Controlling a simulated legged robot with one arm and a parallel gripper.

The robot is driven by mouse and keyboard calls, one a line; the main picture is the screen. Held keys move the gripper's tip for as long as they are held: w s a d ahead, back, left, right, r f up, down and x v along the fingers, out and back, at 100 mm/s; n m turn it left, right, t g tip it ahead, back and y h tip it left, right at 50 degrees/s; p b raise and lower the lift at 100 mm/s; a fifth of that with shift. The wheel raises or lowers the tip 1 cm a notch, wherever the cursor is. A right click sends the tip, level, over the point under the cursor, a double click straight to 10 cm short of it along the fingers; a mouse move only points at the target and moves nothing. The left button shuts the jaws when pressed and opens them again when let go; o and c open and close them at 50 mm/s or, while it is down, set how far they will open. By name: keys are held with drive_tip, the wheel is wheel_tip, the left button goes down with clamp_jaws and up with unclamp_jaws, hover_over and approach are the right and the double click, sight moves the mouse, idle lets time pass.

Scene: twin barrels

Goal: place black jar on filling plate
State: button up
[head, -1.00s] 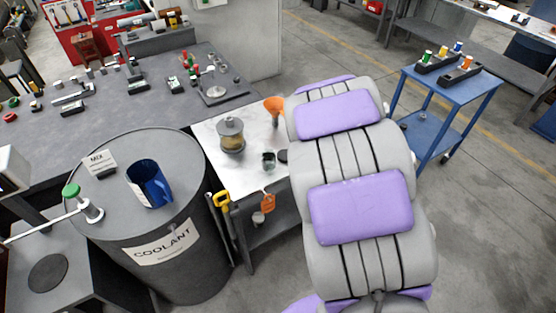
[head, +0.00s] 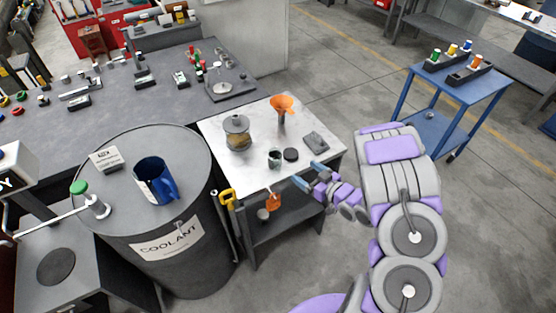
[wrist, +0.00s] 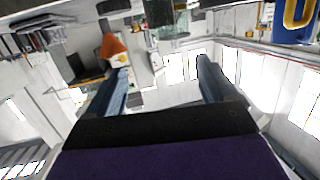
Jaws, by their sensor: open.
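A small glass jar with dark contents (head: 275,157), which looks like the black jar, stands upright on the white-topped table. A flat black disc (head: 291,154) lies just right of it. My gripper (head: 306,178) is at the table's front right edge, right of and nearer than the jar, apart from it. Its blue fingers are open and empty, also in the wrist view (wrist: 163,75). A dark round plate (head: 56,267), apparently the filling plate, lies bare on the grey stand at lower left, below a green-topped tap (head: 80,189).
A larger lidded jar (head: 238,136), an orange funnel (head: 282,104) and a grey pad (head: 315,142) share the table (head: 222,168). The coolant barrel (head: 178,270), with a blue jug (head: 155,182) on top, stands between table and stand. Open floor lies right.

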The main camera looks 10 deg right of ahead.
drive_tip(key=b, duration=0.2)
approach(271, 150)
drive_tip(key=shift+w+a+f, duration=0.15)
drive_tip(key=shift+w+f, duration=0.05)
drive_tip(key=shift+w, duration=0.35)
drive_tip(key=shift+w+a+f, duration=0.15)
drive_tip(key=shift+w+f, duration=0.05)
drive_tip(key=shift+w, duration=0.35)
drive_tip(key=shift+a+r+b+x, duration=0.1)
drive_tip(key=shift+a+b+x, duration=0.1)
drive_tip(key=shift+x, duration=1.2)
drive_tip(key=shift+a+r+b+x, duration=0.1)
drive_tip(key=shift+b+x, duration=0.1)
drive_tip(key=shift+x, duration=1.2)
drive_tip(key=shift+s+d, duration=0.1)
drive_tip(key=shift+s, duration=0.05)
drive_tip(key=c, duration=1.2)
drive_tip(key=shift+r, duration=0.1)
